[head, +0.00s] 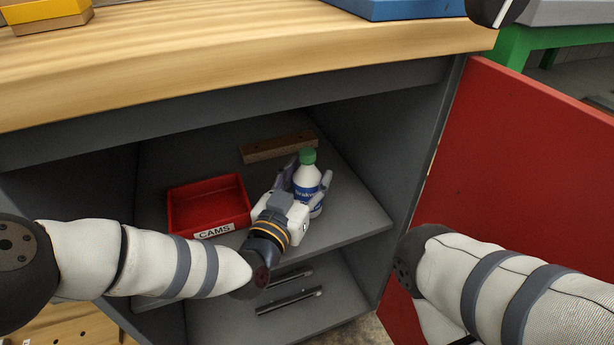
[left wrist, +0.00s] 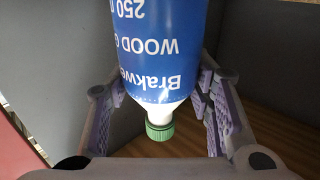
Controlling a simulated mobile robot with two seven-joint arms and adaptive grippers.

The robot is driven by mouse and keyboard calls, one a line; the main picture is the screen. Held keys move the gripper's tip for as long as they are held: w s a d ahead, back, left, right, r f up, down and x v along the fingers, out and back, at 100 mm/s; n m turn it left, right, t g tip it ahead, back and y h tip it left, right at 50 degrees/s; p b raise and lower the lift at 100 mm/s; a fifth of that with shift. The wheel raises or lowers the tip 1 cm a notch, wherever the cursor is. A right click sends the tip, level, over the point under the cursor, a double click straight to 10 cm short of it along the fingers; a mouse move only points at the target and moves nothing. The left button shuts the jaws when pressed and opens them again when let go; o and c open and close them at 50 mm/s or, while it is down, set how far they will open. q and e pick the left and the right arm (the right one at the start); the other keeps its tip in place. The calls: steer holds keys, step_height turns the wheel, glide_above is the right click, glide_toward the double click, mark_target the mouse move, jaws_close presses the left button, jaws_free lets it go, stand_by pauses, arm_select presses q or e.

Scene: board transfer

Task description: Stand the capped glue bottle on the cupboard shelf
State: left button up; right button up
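The glue bottle (head: 309,179) is white with a blue label and a green cap. It is upright inside the cupboard, over the right part of the grey middle shelf (head: 352,216); I cannot tell whether its base touches the shelf. My left gripper (head: 309,181) reaches in from the left with a finger on each side of the bottle and appears shut on it. In the left wrist view the bottle (left wrist: 150,65) appears cap-down in the picture, between both finger pads. My right gripper is out of view; only my right arm shows.
A red bin (head: 208,204) marked CAMS stands on the shelf left of the bottle. A wooden block (head: 279,148) lies behind it. Dark bars (head: 289,300) lie on the lower level. The red door (head: 520,170) is open at right. The wooden worktop (head: 220,55) overhangs the cupboard.

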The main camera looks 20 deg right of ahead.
arm_select(q)
steer(key=o, duration=0.4)
steer(key=shift+r, duration=0.15)
steer(key=shift+s+a+r+p, duration=0.1)
steer(key=shift+s+a+p, duration=0.15)
steer(key=shift+p, duration=0.1)
steer(key=p+v, duration=0.3)
steer(key=v, duration=0.7)
steer(key=shift+s+a, duration=0.45)
steer(key=shift+s, duration=0.05)
